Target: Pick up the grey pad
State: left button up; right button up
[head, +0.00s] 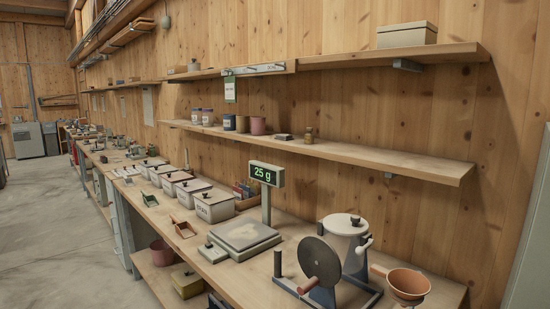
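I cannot make out a grey pad for certain. A small flat dark grey piece (283,137) lies on the lower wall shelf, between a pink cup (258,126) and a small brown jar (309,133). It is too small to tell whether it is the pad. Neither of my grippers is in view.
The floor (60,220) at left is clear.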

aim_at(284, 136)
jog(key=i+j, duration=0.15)
jog(key=j, duration=0.3)
jog(key=i+j+z, duration=0.1)
jog(key=j, duration=0.35)
jog(key=i+j, duration=0.15)
jog(key=j, duration=0.3)
jog(key=i+j+z, duration=0.1)
jog(key=j, duration=0.35)
jog(key=i+j, duration=0.1)
jog(key=j, duration=0.35)
jog(key=i+j+z, duration=0.1)
jog(key=j, duration=0.35)
